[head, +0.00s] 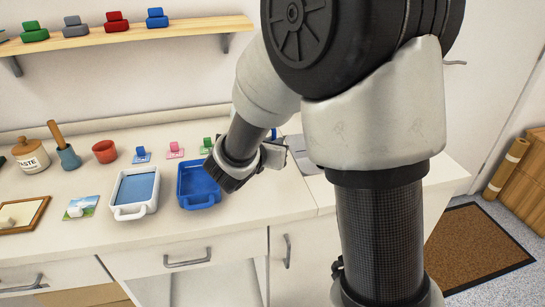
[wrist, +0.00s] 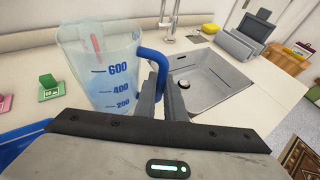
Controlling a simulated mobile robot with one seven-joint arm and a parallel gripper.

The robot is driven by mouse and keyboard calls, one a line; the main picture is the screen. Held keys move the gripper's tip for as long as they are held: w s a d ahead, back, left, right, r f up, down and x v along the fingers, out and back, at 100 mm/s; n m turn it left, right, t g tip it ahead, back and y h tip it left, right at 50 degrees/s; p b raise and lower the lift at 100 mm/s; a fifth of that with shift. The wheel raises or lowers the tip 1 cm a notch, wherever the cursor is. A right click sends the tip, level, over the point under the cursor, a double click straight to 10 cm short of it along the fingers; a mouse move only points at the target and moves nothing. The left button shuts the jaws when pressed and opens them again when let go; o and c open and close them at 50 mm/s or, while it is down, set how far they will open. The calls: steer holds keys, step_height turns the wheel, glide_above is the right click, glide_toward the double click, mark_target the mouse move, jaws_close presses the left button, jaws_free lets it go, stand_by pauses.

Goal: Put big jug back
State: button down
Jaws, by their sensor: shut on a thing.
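The big jug (wrist: 98,72) is clear with blue marks reading 600, 400 and 200, and it has a blue handle (wrist: 157,64). In the wrist view it stands roughly upright at the left of my gripper (wrist: 168,92), whose fingers are shut on the handle. Something pale and reddish shows through its upper wall. I cannot tell whether its base touches the counter. In the head view my gripper (head: 272,154) is over the counter near the sink, and my arm hides nearly all of the jug.
A blue tray (head: 199,184) and a white tray (head: 135,192) lie on the counter (head: 215,235). Small blue, pink and green stands line the back. The sink (wrist: 208,84) is right of the jug, with a dish rack (wrist: 243,44) beyond. A shelf (head: 130,35) holds several stamps.

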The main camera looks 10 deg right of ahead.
steer(key=shift+f+b, duration=0.5)
steer(key=shift+f, duration=1.15)
steer(key=shift+f+b, duration=0.3)
steer(key=c, duration=1.8)
jaws_free()
steer(key=shift+c, duration=0.2)
steer(key=shift+r, duration=0.15)
